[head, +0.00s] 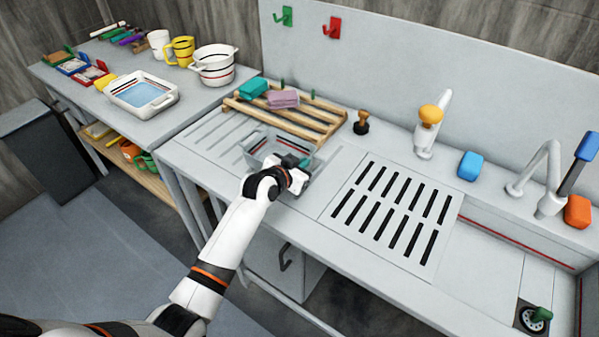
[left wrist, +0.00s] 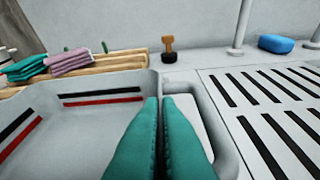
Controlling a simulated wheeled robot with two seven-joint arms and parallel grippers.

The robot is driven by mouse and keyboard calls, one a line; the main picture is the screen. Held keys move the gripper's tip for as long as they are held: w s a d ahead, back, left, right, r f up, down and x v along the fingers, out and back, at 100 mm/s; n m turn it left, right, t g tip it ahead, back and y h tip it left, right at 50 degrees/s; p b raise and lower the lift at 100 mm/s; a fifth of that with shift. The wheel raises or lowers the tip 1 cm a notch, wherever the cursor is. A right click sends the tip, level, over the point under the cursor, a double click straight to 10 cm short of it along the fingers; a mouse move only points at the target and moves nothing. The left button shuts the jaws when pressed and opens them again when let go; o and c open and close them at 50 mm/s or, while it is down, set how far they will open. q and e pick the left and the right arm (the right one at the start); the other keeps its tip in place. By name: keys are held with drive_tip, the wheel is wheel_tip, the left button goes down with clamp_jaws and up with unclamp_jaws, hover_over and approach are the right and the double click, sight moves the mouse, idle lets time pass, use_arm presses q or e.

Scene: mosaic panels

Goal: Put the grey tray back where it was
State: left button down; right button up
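The grey tray (head: 254,148) has black and red stripes inside and is at the left part of the sink counter, in front of the wooden rack. It looks empty in the part that shows. In the left wrist view the tray (left wrist: 75,125) fills the lower left, with a handle loop (left wrist: 226,150) on its right side. My left gripper (head: 296,164) is at the tray's right side. Its teal fingers (left wrist: 160,105) are close together on the right wall, next to the handle, and seem to pinch it. Whether the tray touches the counter is unclear. My right gripper is out of view.
The wooden rack (head: 325,124) behind the tray holds teal and pink cloths (head: 284,99). A brown-handled stamp-like tool (head: 361,123) stands beside it. A slotted drain panel (head: 390,215) lies to the right. A white basin (head: 117,95) stands on the left table.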

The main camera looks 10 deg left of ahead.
use_arm(q)
wheel_tip(320, 180, down, 3)
drive_tip(key=shift+d+f, duration=0.1)
drive_tip(key=shift+f, duration=0.25)
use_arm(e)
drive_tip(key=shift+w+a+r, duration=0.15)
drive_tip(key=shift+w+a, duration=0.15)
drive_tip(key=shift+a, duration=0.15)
use_arm(q)
drive_tip(key=shift+f, duration=0.15)
drive_tip(key=c, duration=1.6)
unclamp_jaws()
drive_tip(key=shift+s, duration=0.1)
drive_tip(key=shift+c, duration=0.2)
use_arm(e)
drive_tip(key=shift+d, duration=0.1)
